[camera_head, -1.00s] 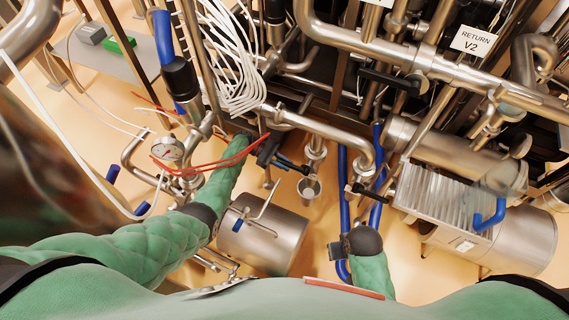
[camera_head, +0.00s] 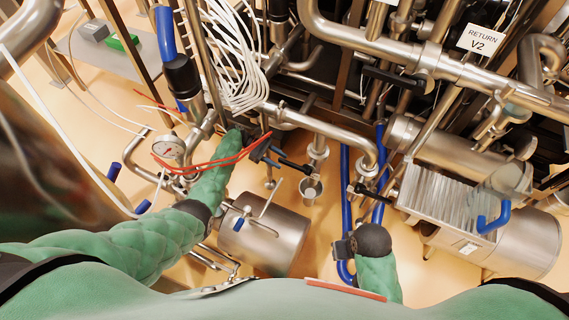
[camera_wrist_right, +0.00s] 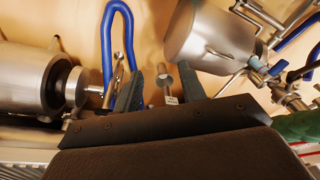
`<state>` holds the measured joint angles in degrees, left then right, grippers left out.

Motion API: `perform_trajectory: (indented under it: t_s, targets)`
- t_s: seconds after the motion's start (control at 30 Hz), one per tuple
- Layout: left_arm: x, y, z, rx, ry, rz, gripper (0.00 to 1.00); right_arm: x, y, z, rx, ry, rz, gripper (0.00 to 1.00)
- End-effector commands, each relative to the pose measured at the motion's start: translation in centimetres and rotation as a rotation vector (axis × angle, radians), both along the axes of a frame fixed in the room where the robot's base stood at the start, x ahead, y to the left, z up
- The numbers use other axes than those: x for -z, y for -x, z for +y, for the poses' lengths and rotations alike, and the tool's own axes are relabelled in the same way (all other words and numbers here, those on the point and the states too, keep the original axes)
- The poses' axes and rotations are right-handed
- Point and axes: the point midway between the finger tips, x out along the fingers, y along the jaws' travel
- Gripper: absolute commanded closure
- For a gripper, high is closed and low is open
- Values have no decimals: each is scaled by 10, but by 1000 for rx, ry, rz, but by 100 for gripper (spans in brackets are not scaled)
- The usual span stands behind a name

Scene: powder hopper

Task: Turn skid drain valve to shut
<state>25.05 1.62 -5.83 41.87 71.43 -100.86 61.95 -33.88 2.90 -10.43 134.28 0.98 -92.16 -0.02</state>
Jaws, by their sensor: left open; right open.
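A black lever handle (camera_head: 295,166) sticks out to the right at my left gripper, above a small steel cup (camera_head: 310,188). It looks like a valve lever, but no readable label confirms it as the skid drain valve. My left gripper (camera_head: 268,155) is open at the left end of this lever; whether it touches is unclear. In the right wrist view, my right gripper (camera_wrist_right: 160,88) is open, with no object clearly held. A small steel part with a white tag (camera_wrist_right: 171,100) shows beyond its fingers.
A steel tank (camera_head: 265,232) lies below my left gripper. Blue hoses (camera_head: 345,190) run down the middle. Another black lever (camera_head: 366,190) and a finned steel block (camera_head: 440,195) stand to the right. Pipes crowd the top, with a "RETURN V2" sign (camera_head: 481,40).

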Motion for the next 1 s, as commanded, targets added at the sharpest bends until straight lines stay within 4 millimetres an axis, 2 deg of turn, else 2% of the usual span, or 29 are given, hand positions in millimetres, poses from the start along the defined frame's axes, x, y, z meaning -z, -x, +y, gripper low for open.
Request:
perform_trajectory:
  t_s: [0.1,0.3,1.0]
  targets:
    - [-3,-7,17,-2,-1,-2,59,-13,4,-1,0,-2,-2,59]
    - [-8,-13,30,0,-1,-1,59,-27,8,-2,0,-3,-1,59]
    - [-9,-13,32,0,-1,0,59,-29,9,-1,0,-5,1,59]
